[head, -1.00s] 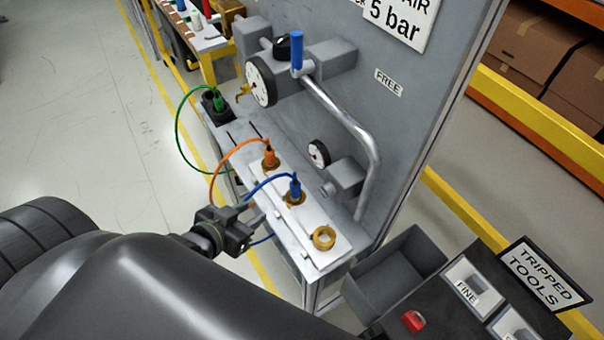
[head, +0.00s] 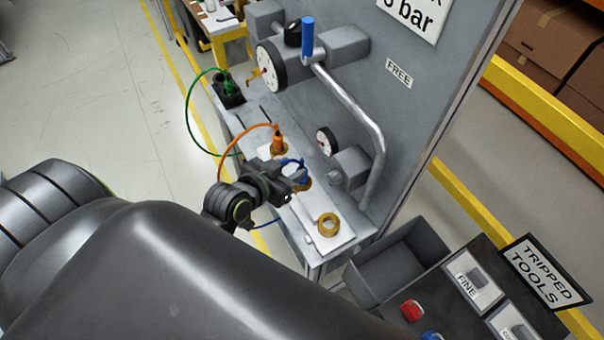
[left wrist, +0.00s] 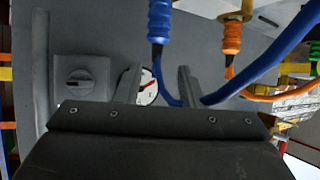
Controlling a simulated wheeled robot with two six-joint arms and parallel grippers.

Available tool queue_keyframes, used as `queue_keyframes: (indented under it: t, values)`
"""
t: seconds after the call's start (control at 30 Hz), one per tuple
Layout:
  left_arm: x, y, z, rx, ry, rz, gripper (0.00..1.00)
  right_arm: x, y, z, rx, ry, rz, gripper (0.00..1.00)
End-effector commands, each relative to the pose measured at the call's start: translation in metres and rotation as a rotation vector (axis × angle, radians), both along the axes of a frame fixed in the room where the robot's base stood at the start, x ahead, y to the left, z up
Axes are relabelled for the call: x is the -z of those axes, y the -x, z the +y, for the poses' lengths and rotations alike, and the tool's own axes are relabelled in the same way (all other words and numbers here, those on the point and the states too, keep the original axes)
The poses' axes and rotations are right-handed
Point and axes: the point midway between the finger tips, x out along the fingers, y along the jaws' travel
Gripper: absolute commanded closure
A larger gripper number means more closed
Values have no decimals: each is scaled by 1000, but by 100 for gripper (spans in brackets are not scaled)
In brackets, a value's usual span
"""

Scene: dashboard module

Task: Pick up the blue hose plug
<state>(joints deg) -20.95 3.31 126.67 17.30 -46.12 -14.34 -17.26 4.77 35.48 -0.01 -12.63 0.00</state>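The blue hose plug (head: 302,176) stands in a brass socket (head: 306,184) on the bench ledge, with its blue hose looping from it. My left gripper (head: 292,184) is right beside it and partly hides it. In the left wrist view the two fingers (left wrist: 160,82) are apart, with nothing clamped between them. There the blue plug (left wrist: 158,22) shows above the fingers, and its hose bends down across the gap towards the right finger. Whether the hose touches that finger I cannot tell. My right gripper is not in view.
The orange plug (head: 278,142) stands close behind the blue one. A green plug (head: 229,87) sits in a black holder further back. An empty brass ring (head: 327,225) is in front. A bent pipe (head: 350,105) and gauges stand along the panel. A grey bin (head: 395,262) is at front right.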

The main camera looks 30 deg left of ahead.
Motion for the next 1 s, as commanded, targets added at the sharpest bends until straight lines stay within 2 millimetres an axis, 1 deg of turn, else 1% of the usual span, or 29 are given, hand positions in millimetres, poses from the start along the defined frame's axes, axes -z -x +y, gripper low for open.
queue_keyframes:
  t: [0.1, 0.27, 0.5, 0.63, 0.8, 1.0]
  values:
    - [4, -8, -1, 0, 0, 1, 64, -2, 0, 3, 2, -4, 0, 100]
    - [6, -15, -3, 0, 0, 0, 64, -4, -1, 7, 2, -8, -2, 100]
    - [14, -40, -11, 0, 1, 0, 64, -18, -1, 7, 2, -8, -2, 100]
    - [23, -51, -12, -1, 0, 0, 64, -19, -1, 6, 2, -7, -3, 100]
    - [27, -57, -13, -1, -1, 1, 64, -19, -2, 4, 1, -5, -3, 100]
    - [27, -57, -13, -1, 0, 0, 64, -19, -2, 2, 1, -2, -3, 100]
